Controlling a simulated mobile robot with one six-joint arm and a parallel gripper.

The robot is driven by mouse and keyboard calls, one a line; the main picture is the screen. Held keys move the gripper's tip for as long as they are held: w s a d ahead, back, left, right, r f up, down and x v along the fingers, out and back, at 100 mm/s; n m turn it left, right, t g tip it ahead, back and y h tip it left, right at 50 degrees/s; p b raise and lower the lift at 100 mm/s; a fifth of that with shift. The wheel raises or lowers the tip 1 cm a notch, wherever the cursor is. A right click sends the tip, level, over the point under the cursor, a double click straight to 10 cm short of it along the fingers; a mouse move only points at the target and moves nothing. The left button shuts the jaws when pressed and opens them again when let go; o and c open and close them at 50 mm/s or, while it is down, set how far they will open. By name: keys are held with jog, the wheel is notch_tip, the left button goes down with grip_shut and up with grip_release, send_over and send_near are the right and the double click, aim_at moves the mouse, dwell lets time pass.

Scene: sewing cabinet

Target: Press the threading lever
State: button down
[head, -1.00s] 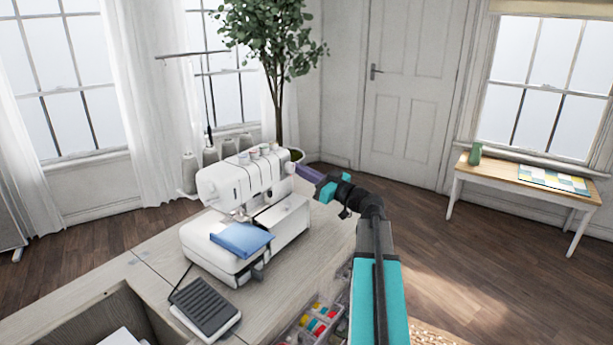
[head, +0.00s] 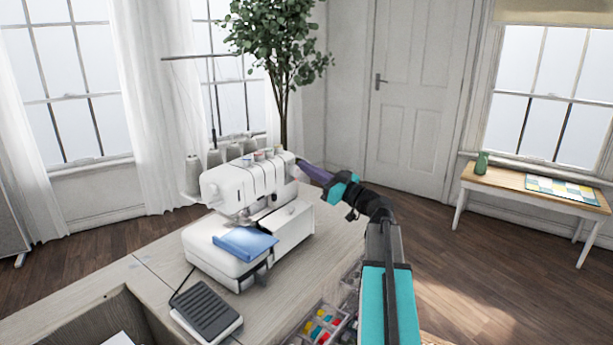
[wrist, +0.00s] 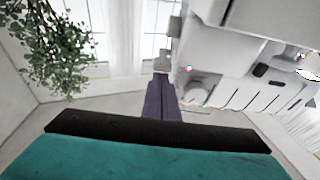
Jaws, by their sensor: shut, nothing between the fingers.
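The white sewing machine (head: 282,231) stands on the cabinet top, with blue cloth (head: 246,242) at its front. My gripper (head: 302,165) is at the upper right end of the machine, its purple fingers pointing left toward it. In the wrist view the shut, empty fingers (wrist: 162,72) lie close beside the machine body (wrist: 222,50), which fills the upper right. A small red spot (wrist: 189,68) and a round pale part (wrist: 196,93) show just right of the fingers. I cannot tell which part is the threading lever, or whether the fingertips touch the machine.
Thread cones (head: 193,172) stand behind the machine under a thin thread stand. A foot pedal (head: 207,312) lies on the cabinet top in front. A compartment box of colourful supplies (head: 322,322) is below my arm. A plant (head: 278,45) stands behind; open floor lies to the right.

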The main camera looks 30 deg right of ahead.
jog(key=r+v, duration=0.2)
jog(key=v, duration=0.8)
jog(key=shift+s+d+f, duration=0.25)
jog(key=shift+s+d, duration=0.05)
dwell(0.4)
